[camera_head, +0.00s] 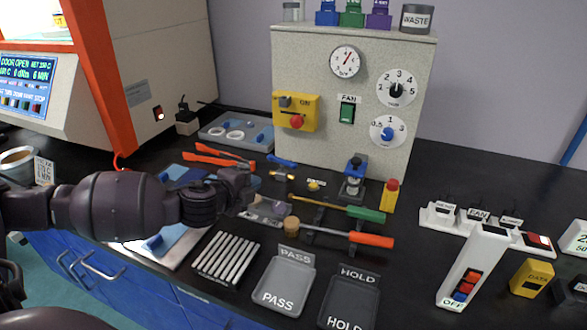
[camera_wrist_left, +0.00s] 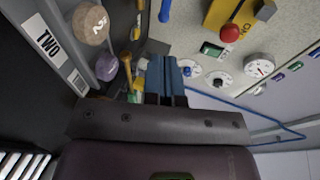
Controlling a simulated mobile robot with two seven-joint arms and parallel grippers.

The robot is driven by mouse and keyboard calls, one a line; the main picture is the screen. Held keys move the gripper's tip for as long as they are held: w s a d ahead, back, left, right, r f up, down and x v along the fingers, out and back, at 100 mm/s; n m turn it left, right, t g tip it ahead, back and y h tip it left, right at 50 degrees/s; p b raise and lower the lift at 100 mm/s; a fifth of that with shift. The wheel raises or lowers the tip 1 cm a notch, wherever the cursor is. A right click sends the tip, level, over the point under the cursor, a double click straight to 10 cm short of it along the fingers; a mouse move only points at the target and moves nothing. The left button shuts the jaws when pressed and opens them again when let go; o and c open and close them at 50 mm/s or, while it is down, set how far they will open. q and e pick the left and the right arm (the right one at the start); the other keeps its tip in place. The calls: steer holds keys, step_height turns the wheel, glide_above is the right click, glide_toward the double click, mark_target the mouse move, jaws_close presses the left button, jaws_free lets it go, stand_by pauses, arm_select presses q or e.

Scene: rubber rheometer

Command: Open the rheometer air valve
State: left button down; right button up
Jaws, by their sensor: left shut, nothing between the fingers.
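A small blue lever-like piece (camera_head: 281,160) lies at the foot of the grey instrument panel (camera_head: 325,100), with a small brass fitting (camera_head: 284,176) just in front of it. I cannot tell for sure which of these is the air valve. My left gripper (camera_head: 246,190) is low over the bench, to the left of and nearer than the brass fitting, apparently apart from it. In the left wrist view its fingers (camera_wrist_left: 166,78) are together and empty, pointing toward the panel's base. A blue piece (camera_wrist_left: 166,10) shows beyond them at the top. My right gripper is out of view.
An orange-handled tool (camera_head: 370,239) and a green-handled tool (camera_head: 365,213) lie right of the gripper. A blue-topped device (camera_head: 354,178) stands behind. A slotted rack (camera_head: 225,258) and PASS tray (camera_head: 284,285) are in front. The orange-framed machine (camera_head: 100,70) stands left.

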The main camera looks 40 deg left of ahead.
arm_select(q)
steer(key=shift+s+d, duration=0.15)
steer(key=shift+d, duration=0.05)
steer(key=shift+w+f+b, duration=0.15)
steer(key=shift+w+b, duration=0.15)
steer(key=shift+w, duration=0.2)
steer(key=b, duration=0.4)
glide_toward(289, 163)
steer(key=w+f, duration=0.2)
steer(key=w, duration=0.1)
steer(key=w+f, duration=0.1)
steer(key=shift+w+a, duration=0.25)
steer(key=shift+w, duration=0.1)
steer(key=shift+w+r+b, duration=0.1)
steer(key=shift+w+b, duration=0.3)
steer(key=shift+w, duration=0.5)
steer(key=shift+w+r, duration=0.15)
steer(key=shift+r, duration=0.05)
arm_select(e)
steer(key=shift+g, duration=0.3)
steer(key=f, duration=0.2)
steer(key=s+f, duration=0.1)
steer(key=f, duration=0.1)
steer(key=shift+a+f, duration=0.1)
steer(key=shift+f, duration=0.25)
arm_select(q)
steer(key=shift+w, duration=0.1)
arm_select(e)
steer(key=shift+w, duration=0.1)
